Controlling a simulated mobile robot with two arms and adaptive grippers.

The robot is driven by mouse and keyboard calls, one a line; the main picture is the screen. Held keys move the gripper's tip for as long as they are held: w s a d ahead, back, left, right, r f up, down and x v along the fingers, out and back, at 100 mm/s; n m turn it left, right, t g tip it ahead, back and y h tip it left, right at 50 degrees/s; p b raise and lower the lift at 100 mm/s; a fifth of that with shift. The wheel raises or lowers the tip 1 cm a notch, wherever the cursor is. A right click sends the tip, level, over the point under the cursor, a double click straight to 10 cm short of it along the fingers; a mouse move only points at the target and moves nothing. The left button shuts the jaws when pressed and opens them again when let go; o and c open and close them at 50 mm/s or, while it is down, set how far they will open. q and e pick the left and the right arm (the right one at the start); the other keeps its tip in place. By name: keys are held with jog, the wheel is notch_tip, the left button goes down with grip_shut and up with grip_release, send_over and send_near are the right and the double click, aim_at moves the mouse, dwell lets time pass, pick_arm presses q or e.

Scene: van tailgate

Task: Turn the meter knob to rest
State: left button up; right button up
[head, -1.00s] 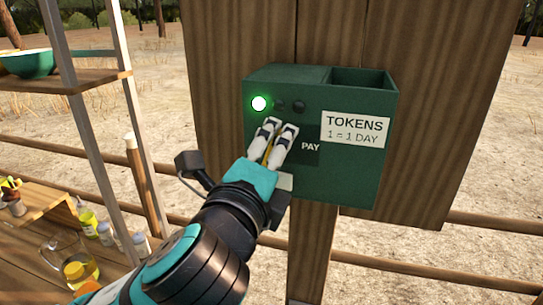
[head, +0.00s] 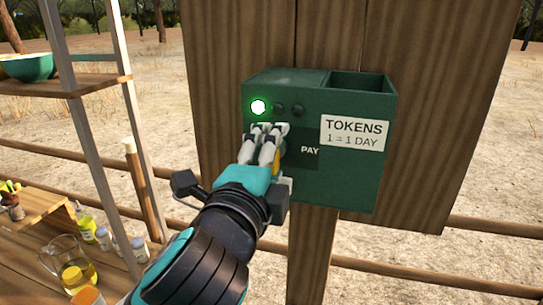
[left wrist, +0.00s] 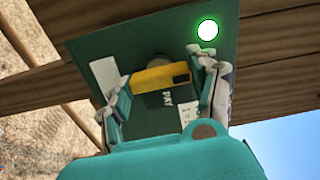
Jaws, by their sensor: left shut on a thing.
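The meter is a dark green box (head: 350,188) on a wooden board, with a "TOKENS 1 = 1 DAY" label and the word PAY. Its leftmost lamp (head: 259,107) glows green; the two lamps beside it are dark. The yellow knob (left wrist: 158,79) is a bar with a dark mark near one end, on the meter's front. My left gripper (head: 270,130) is at the knob, its fingers at the bar's two ends in the left wrist view (left wrist: 163,82), shut on it. In the head view the fingers hide most of the knob. My right gripper is not in view.
A shelf unit stands at the left, with a green bowl (head: 30,67) on top. A jug (head: 72,262), bottles and a cup of pens stand lower down. A wooden post carries the board. An open tray tops the meter's right side.

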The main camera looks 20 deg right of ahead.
pick_arm(q)
jog(key=o, duration=1.2)
jog(key=shift+a, duration=0.1)
jog(key=shift+c, duration=0.2)
jog(key=v, duration=0.7)
jog(key=shift+s+a, duration=0.1)
jog(key=shift+s, duration=0.05)
